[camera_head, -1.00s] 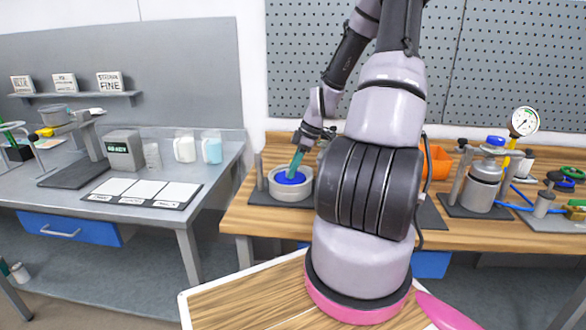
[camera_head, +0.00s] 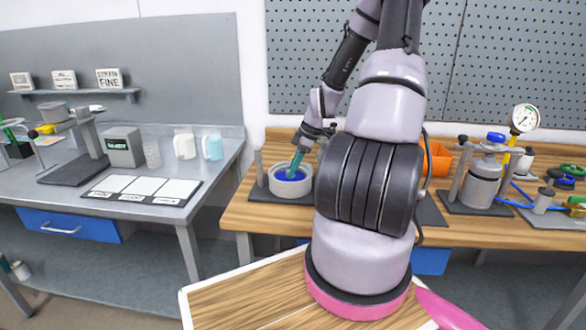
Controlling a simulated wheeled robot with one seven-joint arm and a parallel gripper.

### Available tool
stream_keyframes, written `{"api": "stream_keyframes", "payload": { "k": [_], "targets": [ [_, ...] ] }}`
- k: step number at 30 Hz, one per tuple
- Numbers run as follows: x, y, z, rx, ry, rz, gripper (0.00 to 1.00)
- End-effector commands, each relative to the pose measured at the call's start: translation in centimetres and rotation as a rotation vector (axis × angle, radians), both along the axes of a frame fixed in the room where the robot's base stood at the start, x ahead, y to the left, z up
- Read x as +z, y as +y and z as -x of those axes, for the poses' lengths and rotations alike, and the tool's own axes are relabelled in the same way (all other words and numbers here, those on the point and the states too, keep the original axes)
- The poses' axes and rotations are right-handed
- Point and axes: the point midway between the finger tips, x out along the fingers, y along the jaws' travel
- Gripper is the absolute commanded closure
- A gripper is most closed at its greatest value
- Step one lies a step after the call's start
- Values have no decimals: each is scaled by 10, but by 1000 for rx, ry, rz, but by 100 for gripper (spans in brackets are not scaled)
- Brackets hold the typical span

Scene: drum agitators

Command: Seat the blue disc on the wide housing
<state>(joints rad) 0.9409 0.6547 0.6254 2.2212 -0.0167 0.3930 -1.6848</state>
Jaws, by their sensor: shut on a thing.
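The wide housing (camera_head: 291,190) is a pale round cup on a dark base plate at the left end of the wooden bench. The blue disc (camera_head: 289,176) shows inside its rim, low in the opening. A teal shaft or handle (camera_head: 296,163) rises from the disc, leaning a little to the right. My gripper (camera_head: 302,150) is above the housing, shut on the teal piece. The fingertips are small here and partly merge with the teal piece. I cannot tell whether the disc lies flat on a seat inside the housing.
My arm hides the bench's middle. An orange bin (camera_head: 437,159), a metal canister (camera_head: 482,184) and a pressure gauge (camera_head: 525,119) stand to the right. A grey table (camera_head: 214,170) is at the left, with a gap between.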

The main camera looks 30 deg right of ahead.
Motion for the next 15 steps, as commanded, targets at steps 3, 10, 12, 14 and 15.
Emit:
{"api": "stream_keyframes", "payload": {
  "k": [3,10,12,14,15],
  "targets": [
    [-1,0,0,1,0,0,100],
    [0,0,0,1,-1,1,29],
    [0,0,0,1,-1,1,29],
    [0,0,0,1,-1,1,29],
    [0,0,0,1,-1,1,29]
  ]
}}
